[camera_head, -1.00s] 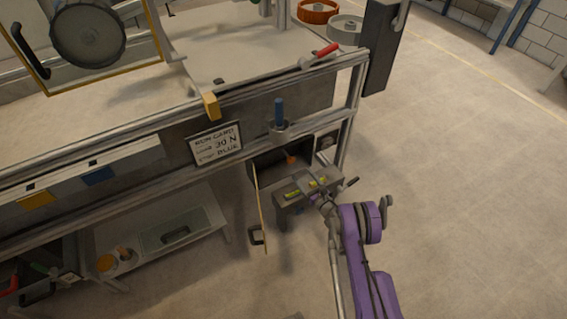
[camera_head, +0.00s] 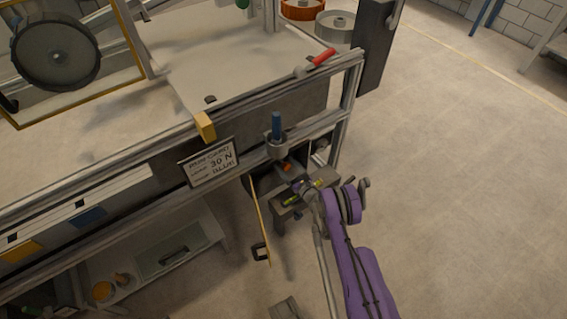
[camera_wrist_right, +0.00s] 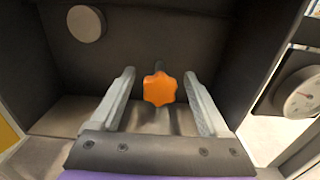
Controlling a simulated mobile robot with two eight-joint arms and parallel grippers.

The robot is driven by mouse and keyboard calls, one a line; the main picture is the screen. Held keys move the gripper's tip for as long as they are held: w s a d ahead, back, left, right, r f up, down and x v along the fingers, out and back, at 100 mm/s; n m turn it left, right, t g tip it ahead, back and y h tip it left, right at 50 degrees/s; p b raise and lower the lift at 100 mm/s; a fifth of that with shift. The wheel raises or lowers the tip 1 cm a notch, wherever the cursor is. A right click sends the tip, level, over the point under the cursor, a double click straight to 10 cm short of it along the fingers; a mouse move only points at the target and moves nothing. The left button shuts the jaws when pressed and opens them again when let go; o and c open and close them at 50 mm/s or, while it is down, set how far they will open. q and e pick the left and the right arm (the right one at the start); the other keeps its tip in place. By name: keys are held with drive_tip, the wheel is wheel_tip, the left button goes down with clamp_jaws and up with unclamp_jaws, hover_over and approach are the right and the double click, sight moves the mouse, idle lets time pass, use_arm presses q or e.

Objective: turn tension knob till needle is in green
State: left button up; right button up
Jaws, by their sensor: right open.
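The orange lobed tension knob (camera_wrist_right: 159,89) sits on a short shaft inside a dark box in the right wrist view. It shows small in the head view (camera_head: 286,167). My right gripper (camera_wrist_right: 160,75) is open, with one finger on each side of the knob and a visible gap to both. My left gripper is not in view.
The box's open door (camera_head: 259,220) stands left of my right arm. A card (camera_head: 209,163) reading 30 N and BLUE hangs on the bench front, near a blue-handled part (camera_head: 276,127). A red-handled tool (camera_head: 320,58) lies on the bench. The floor at right is clear.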

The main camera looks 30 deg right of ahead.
drive_tip(key=shift+s, duration=0.1)
drive_tip(key=shift+c, duration=0.5)
clamp_jaws()
